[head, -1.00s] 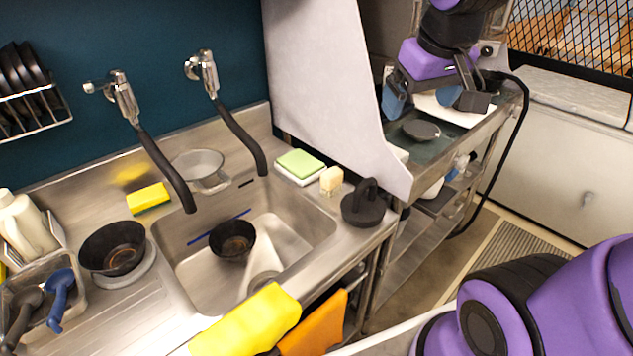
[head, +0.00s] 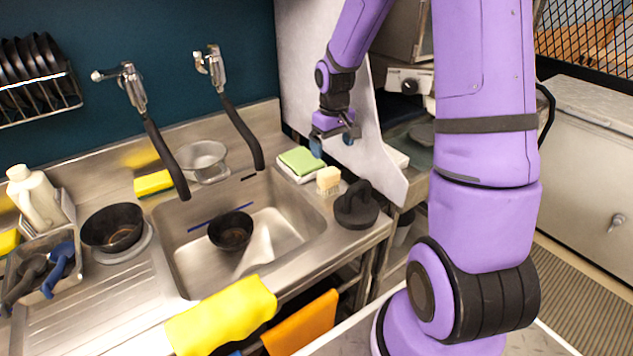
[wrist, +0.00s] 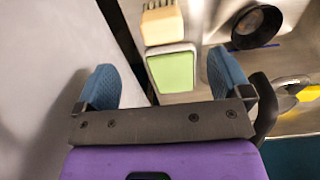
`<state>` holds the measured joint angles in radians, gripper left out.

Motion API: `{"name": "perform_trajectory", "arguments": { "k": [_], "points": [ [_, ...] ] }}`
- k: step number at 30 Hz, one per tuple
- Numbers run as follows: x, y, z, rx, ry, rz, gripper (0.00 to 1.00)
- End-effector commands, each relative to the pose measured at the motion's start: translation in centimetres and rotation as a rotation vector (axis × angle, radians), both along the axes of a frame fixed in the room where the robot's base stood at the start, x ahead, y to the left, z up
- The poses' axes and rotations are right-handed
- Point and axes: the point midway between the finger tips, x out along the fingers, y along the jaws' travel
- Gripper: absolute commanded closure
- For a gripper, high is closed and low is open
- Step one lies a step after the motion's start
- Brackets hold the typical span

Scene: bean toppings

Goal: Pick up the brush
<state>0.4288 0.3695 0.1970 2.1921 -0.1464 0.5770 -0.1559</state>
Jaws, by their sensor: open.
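A small pale, wood-coloured brush (head: 328,180) stands on the steel counter at the right rim of the sink. It also shows at the top of the wrist view (wrist: 162,24), beyond a green sponge. My gripper (head: 335,143) is open and empty, above and behind the brush, beside the grey-white partition. In the wrist view its two blue fingers (wrist: 163,75) are spread wide. The brush lies ahead of them, roughly between their lines, and does not touch them.
The green sponge (head: 301,161) on a white base lies beside the brush. A black handled tool (head: 357,207) stands to its right. The partition (head: 300,60) rises close to my gripper. The sink (head: 270,237) holds a black bowl (head: 230,231); two faucets hang above.

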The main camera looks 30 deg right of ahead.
Motion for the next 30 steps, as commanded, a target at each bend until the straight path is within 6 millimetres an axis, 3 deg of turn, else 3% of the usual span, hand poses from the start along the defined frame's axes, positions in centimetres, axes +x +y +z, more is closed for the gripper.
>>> {"name": "perform_trajectory", "arguments": {
  "k": [15, 23, 30],
  "points": [
    [0.4, -0.5, -6.3, 0.014, 0.014, 0.002, 0.04],
    [0.5, -0.6, -7.9, 0.013, 0.013, 0.002, 0.04],
    [0.9, -0.7, -11.0, 0.014, 0.014, 0.002, 0.04]
  ]
}}
